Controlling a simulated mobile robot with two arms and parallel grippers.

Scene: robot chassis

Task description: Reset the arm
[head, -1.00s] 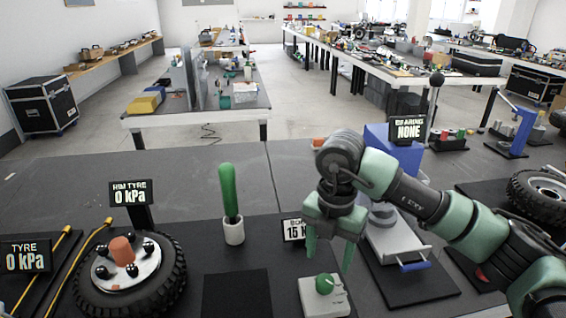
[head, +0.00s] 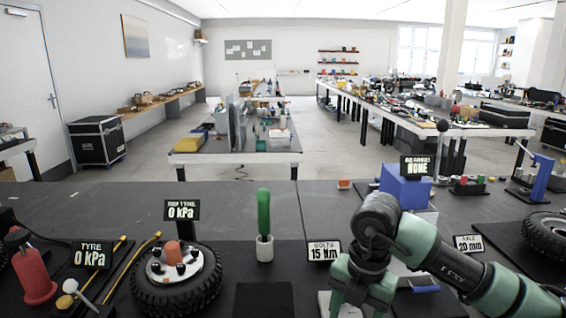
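My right arm comes in from the lower right, with green and dark grey links. Its green gripper (head: 358,298) hangs pointing down at the bottom edge, just in front of the "Bolts 15 Nm" sign (head: 324,251). Its two fingers stand apart, with no object visible between them. The fingertips are cut off by the frame edge. The wrist partly hides the pale press-like device with the blue block (head: 404,186) behind it. My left gripper is not in view.
On the dark bench are a tyre (head: 150,292) with an orange cap, a green-handled tool (head: 264,215) in a white cup, yellow-tipped rods, a red bottle (head: 35,275) and another wheel (head: 548,236) at right. The bench's back strip (head: 120,205) is mostly clear.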

